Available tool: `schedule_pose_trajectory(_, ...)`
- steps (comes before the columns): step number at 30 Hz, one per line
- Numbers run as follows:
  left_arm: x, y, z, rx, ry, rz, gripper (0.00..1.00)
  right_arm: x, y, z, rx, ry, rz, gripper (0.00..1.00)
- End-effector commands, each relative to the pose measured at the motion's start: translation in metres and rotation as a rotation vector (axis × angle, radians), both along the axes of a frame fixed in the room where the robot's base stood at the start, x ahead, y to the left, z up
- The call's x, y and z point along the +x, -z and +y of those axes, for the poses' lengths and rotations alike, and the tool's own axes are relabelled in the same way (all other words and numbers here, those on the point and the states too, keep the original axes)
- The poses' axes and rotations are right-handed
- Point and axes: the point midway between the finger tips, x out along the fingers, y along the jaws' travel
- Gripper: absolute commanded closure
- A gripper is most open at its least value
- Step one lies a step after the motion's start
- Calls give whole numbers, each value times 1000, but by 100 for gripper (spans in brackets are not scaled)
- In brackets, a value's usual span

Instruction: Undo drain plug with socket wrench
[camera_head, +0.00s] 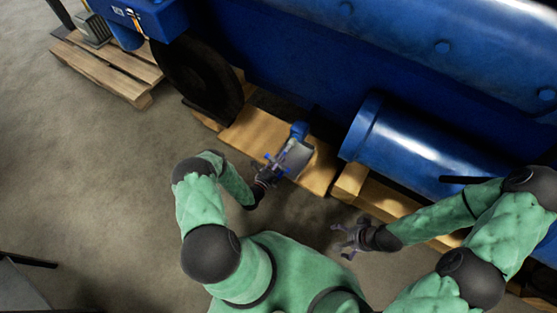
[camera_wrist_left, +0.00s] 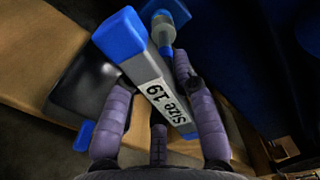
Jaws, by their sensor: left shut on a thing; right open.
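My left gripper (camera_head: 268,173) is shut on the socket wrench (camera_head: 287,152), close to the blue engine's lower side. A blue part with a pale cylindrical piece (camera_wrist_left: 163,32) lies just beyond the wrench. A blue stub (camera_head: 299,130) sticks out from the engine near the wrench. I cannot tell the drain plug apart, or whether the wrench sits on it. My right gripper (camera_head: 349,240) is open and empty over the floor.
A grey pan (camera_head: 299,164) lies on the wooden pallet below the wrench. A large blue cylinder (camera_head: 395,145) stands to the right, and a dark wheel (camera_head: 200,80) to the left. Another pallet (camera_head: 100,70) is at the upper left.

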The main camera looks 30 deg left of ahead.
Motion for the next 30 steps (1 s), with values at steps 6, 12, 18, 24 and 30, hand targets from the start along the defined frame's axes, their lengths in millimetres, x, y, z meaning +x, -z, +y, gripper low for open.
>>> schedule_pose_trajectory(6,0,1,0,-249,0,18,100,0,0,0,0,0,0,0)
schedule_pose_trajectory(12,0,2,0,-480,0,36,100,0,0,0,0,0,0,0)
schedule_pose_trajectory(18,-1,3,0,-683,0,52,100,0,0,0,0,0,0,0)
schedule_pose_trajectory(24,0,3,0,-740,0,57,100,0,0,0,0,0,0,0)
schedule_pose_trajectory(30,-1,3,0,-738,0,56,100,0,0,0,0,0,0,0)
